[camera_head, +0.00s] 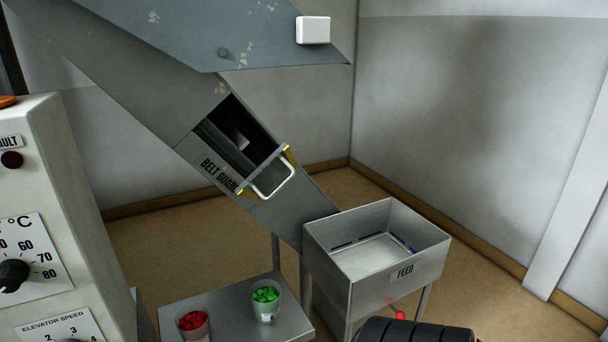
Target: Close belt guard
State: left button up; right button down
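The sloping grey conveyor chute (150,95) runs from upper left down to the feed box. A dark rectangular opening (238,140) in it is uncovered and shows the inside. The words "BELT GUARD" (218,175) are printed along its lower left edge. A white loop handle (274,182) with yellow brackets sits across the lower end of the opening. I cannot tell how much of the guard panel is tucked below it.
A metal feed box (375,282) stands at the chute's foot. A low metal table (238,308) holds a cup of red pieces (194,325) and a cup of green pieces (266,302). A control cabinet (60,200) stands at left. The floor at right is clear.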

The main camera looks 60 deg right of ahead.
aim_at(284, 163)
jog(key=k+l+z, duration=0.1)
jog(key=z, duration=1.6)
jog(key=i+z, duration=0.1)
jog(key=i+j, duration=0.05)
jog(key=i, duration=0.05)
